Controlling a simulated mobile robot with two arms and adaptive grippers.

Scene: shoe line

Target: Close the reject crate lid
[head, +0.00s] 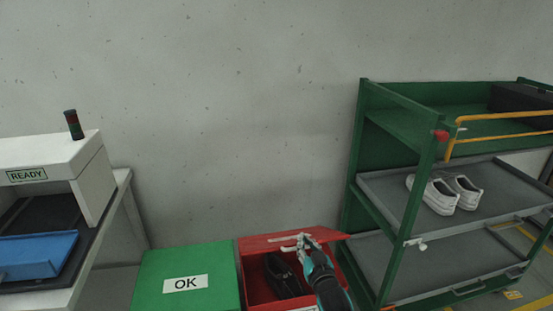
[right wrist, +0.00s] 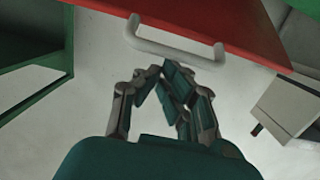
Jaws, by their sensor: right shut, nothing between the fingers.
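The red reject crate (head: 258,290) stands open at the bottom centre of the head view, with dark shoes (head: 280,272) inside. Its red lid (head: 262,243) is raised at the crate's back and carries a pale bar handle (head: 284,238). The lid (right wrist: 235,22) and handle (right wrist: 172,52) also fill the top of the right wrist view. My right gripper (head: 303,240) is shut and empty, its fingertips (right wrist: 166,72) close by the handle. I cannot tell whether they touch it. My left gripper is not in view.
A green OK crate (head: 160,260) with its top closed stands directly left of the red crate. A green rack (head: 385,190) with white shoes (head: 445,193) stands close on the right. A white machine marked READY (head: 50,165) and a blue tray (head: 38,255) are at the left.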

